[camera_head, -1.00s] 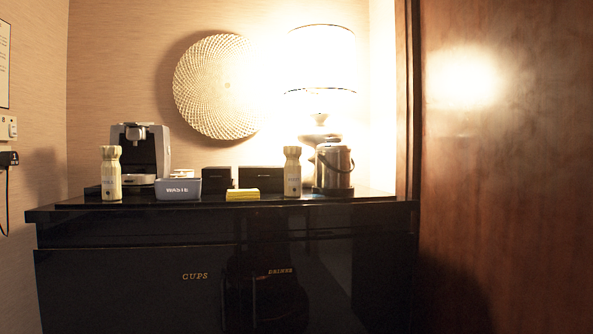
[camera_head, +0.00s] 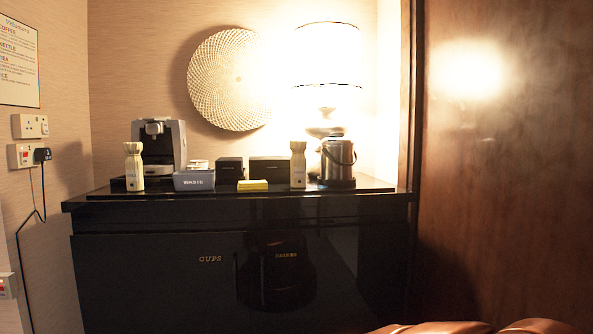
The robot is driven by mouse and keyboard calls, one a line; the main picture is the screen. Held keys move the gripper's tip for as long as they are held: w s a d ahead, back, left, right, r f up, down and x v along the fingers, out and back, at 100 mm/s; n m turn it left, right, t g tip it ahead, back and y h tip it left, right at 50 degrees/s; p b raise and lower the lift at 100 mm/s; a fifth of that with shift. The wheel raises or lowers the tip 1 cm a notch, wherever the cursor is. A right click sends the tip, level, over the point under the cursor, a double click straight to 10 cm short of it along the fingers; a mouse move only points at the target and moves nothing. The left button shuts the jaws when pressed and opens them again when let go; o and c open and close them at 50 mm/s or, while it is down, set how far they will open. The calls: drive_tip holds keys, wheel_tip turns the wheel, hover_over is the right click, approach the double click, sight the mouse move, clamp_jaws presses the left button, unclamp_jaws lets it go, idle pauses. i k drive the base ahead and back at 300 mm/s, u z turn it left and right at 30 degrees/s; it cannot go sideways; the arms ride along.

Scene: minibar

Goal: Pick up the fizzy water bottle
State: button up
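Two similar pale bottles with narrowed necks stand upright on the black counter (camera_head: 350,186). The left bottle (camera_head: 134,167) is in front of a coffee machine. The right bottle (camera_head: 298,165) is beside a metal kettle. Their labels are too small to read, so I cannot tell which one is the fizzy water. Nothing holds either bottle. My gripper is not in view.
The coffee machine (camera_head: 172,142), a grey waste box (camera_head: 194,181), black boxes (camera_head: 268,169), a yellow item (camera_head: 252,185) and the kettle (camera_head: 338,158) crowd the counter. A lamp (camera_head: 328,60) stands behind. A brown rounded object (camera_head: 535,327) shows at bottom right.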

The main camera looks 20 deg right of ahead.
sight(298, 161)
drive_tip(key=u, duration=0.3)
drive_tip(key=i, duration=1.25)
drive_tip(key=z, duration=0.6)
